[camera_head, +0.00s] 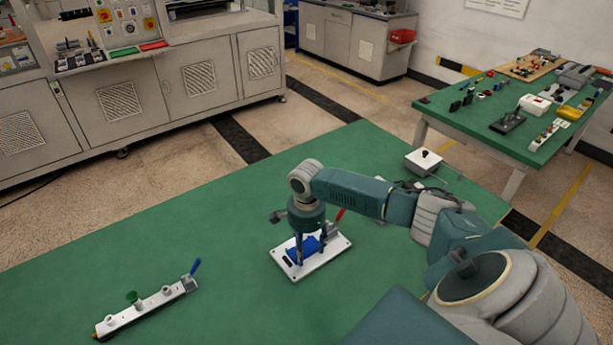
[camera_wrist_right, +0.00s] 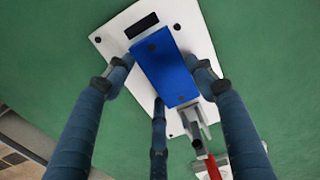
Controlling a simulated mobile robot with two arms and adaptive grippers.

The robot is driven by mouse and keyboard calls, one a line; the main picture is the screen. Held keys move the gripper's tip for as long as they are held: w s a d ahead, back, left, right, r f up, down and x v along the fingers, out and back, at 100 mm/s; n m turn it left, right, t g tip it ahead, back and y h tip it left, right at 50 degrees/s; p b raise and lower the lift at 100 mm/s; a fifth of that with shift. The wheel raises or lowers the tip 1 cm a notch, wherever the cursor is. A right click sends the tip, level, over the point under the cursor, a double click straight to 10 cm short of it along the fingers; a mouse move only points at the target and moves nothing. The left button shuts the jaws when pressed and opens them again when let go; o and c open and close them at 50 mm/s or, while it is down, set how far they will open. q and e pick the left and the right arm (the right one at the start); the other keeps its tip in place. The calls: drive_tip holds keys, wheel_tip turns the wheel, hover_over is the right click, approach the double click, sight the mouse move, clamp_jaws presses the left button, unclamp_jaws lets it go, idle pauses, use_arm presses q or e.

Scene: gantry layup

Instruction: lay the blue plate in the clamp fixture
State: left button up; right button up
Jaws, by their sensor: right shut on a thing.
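The blue plate (camera_head: 301,248) is between the fingers of my right gripper (camera_head: 309,251), over the clamp fixture's white base (camera_head: 335,246). In the right wrist view the blue plate (camera_wrist_right: 165,70) lies across the middle of the white base (camera_wrist_right: 112,38), its lower end close to the metal clamp (camera_wrist_right: 196,122). The fingers of my right gripper (camera_wrist_right: 160,66) are shut on its sides. I cannot tell whether the plate rests on the base or is slightly above it. The clamp's red handle (camera_wrist_right: 212,167) points away from the plate; it stands tilted up in the head view (camera_head: 340,215). My left gripper is not in view.
The fixture sits on a green table (camera_head: 225,270). A white bar fixture with a blue handle (camera_head: 148,308) lies at the front left. A white block with a black knob (camera_head: 424,162) is at the back right. The table between them is mostly clear.

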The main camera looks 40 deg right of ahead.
sight(306, 251)
drive_tip(key=o, duration=1.5)
drive_tip(key=shift+f, duration=0.1)
drive_tip(key=shift+c, duration=0.2)
wheel_tip(306, 251, up, 12)
drive_tip(key=b, duration=0.1)
drive_tip(key=shift+r, duration=0.2)
